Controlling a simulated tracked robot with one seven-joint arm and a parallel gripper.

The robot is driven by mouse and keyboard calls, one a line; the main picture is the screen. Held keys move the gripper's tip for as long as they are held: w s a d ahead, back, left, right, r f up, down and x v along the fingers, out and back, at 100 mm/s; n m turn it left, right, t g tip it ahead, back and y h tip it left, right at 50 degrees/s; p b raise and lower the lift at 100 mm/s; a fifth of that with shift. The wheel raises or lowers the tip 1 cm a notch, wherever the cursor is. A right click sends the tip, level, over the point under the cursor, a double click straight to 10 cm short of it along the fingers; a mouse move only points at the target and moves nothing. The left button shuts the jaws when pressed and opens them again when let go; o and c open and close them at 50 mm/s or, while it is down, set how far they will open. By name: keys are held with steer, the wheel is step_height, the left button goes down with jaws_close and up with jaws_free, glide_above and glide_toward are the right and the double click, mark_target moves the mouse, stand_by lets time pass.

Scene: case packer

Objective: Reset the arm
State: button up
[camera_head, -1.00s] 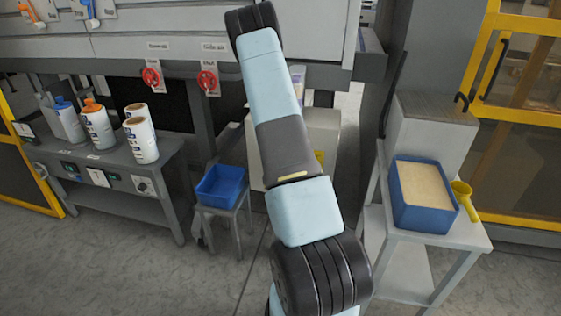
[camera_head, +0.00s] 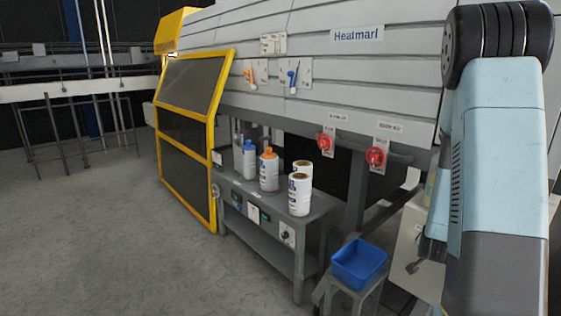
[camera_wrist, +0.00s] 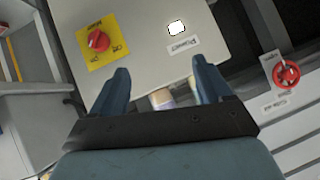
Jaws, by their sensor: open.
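My arm fills the right side of the head view, with its light blue and grey links close to the camera. My gripper (camera_wrist: 160,70) shows in the wrist view with its two dark blue fingers wide apart. A small pale cylindrical thing (camera_wrist: 162,98) shows between the fingers, partly hidden by the gripper body; I cannot tell how far off it is. In the head view the gripper is partly visible beside the arm, in front of a pale cabinet (camera_head: 407,250). In the wrist view a pale panel with a red knob on a yellow plate (camera_wrist: 98,41) lies beyond the fingers.
A red valve (camera_wrist: 286,74) is right in the wrist view; two red valves (camera_head: 326,142) hang under the machine in the head view. A grey bench (camera_head: 262,238) holds several bottles and rolls. A blue bin (camera_head: 358,263) sits on a stool. Floor at left is clear.

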steer(key=s+a+r+n+y, duration=0.2)
steer(key=s+a+r+n, duration=0.1)
steer(key=a+r, duration=0.55)
steer(key=s+a+r+n+y, duration=0.2)
steer(key=a+r+n+y, duration=0.1)
steer(key=a+r, duration=0.5)
steer(key=s+a+r+n+g, duration=0.1)
steer(key=s+a+r+n, duration=0.1)
steer(key=s+r, duration=0.3)
steer(key=s+a+r+n+g+y, duration=0.1)
steer(key=s+a+r, duration=0.4)
steer(key=s, duration=0.9)
steer(key=shift+a+r+n+g, duration=0.2)
steer(key=shift+r+n+g, duration=0.3)
steer(key=shift+n, duration=0.4)
